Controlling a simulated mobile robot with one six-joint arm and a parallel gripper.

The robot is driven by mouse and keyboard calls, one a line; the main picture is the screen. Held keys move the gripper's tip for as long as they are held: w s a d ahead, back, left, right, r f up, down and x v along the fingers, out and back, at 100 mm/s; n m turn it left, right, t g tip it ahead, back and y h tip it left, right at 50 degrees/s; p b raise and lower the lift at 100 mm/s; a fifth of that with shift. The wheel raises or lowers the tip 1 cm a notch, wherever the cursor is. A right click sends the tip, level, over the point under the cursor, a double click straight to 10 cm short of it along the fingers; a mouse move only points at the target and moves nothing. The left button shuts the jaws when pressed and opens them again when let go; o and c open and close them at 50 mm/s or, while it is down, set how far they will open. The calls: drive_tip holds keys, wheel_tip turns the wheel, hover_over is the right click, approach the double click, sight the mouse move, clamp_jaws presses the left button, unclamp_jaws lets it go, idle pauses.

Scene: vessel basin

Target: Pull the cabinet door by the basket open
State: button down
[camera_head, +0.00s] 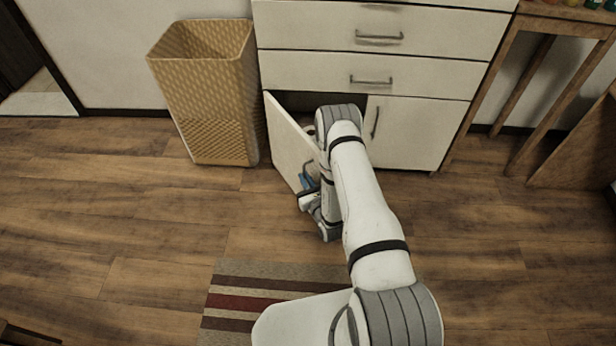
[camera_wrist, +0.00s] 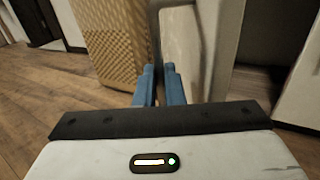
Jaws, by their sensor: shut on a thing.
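The cream cabinet door (camera_head: 287,143) beside the basket stands partly open, swung outward from its left edge. Its inner space shows as a dark gap behind it. In the wrist view the door (camera_wrist: 200,45) is just right of my fingers. My gripper (camera_head: 306,182) is at the door's outer side, low near its free edge. In the wrist view my gripper's blue fingers (camera_wrist: 159,73) are shut on the grey door handle (camera_wrist: 157,38). The tan woven basket (camera_head: 205,95) stands upright left of the door, and it also shows in the wrist view (camera_wrist: 115,42).
The right cabinet door (camera_head: 405,133) is shut, with closed drawers (camera_head: 370,72) above. A striped rug (camera_head: 260,290) lies on the wooden floor in front. A wooden table frame (camera_head: 530,90) stands at the right. The floor left of the rug is mostly clear.

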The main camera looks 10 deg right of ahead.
drive_tip(key=shift+w+d+r, duration=0.1)
drive_tip(key=shift+w+r, duration=0.1)
drive_tip(key=shift+w, duration=0.05)
drive_tip(key=c, duration=1.5)
unclamp_jaws()
drive_tip(key=shift+s+f, duration=0.1)
drive_tip(key=shift+f, duration=0.05)
drive_tip(key=shift+c, duration=0.2)
drive_tip(key=shift+s, duration=0.1)
drive_tip(key=p+v, duration=0.1)
drive_tip(key=v, duration=0.6)
drive_tip(key=shift+s+p, duration=0.3)
